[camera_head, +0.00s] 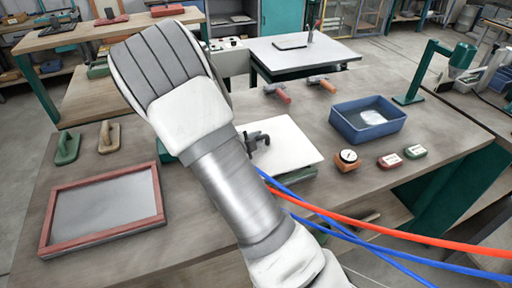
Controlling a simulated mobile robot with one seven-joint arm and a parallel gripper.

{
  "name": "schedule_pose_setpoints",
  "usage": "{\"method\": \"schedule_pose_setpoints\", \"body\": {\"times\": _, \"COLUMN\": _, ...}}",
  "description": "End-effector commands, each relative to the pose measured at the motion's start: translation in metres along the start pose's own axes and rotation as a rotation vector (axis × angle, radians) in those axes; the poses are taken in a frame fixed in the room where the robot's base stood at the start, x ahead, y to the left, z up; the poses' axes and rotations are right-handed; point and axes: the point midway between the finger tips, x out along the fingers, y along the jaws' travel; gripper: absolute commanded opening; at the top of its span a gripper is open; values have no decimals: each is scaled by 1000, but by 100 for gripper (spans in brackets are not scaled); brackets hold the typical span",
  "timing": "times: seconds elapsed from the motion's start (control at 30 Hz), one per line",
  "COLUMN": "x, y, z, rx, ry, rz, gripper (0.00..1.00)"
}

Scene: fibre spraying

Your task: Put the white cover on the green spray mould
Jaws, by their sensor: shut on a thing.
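The white cover (290,148) is a flat white plate in the middle of the bench, right of my forearm. My gripper (262,139) shows as a small dark shape at the cover's left part, partly hidden behind my arm. It is shut on the cover. The green spray mould (300,173) shows only as a narrow grey-green edge under the cover's front right side. Most of it is hidden by the cover and my arm. I cannot tell whether the cover touches the mould or is a little above it.
A red-framed screen (105,208) and two trowel-like floats (108,137) lie left. A blue tray (368,119), an orange block with a dial (347,161), two small labelled pieces (390,161) and orange-handled tools (322,84) lie right. Red and blue hoses (385,233) cross the front right.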

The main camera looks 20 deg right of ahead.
Motion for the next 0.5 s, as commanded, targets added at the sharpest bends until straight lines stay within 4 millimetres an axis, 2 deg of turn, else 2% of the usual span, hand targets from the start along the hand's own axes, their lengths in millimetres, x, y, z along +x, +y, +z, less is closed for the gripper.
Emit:
{"method": "schedule_pose_setpoints", "body": {"times": 0.33, "x": 13, "y": 30, "z": 15, "rx": -1, "ry": 2, "rz": 0, "gripper": 0}}
{"method": "schedule_pose_setpoints", "body": {"times": 0.5, "x": 15, "y": 33, "z": 17, "rx": 3, "ry": 1, "rz": -2, "gripper": 0}}
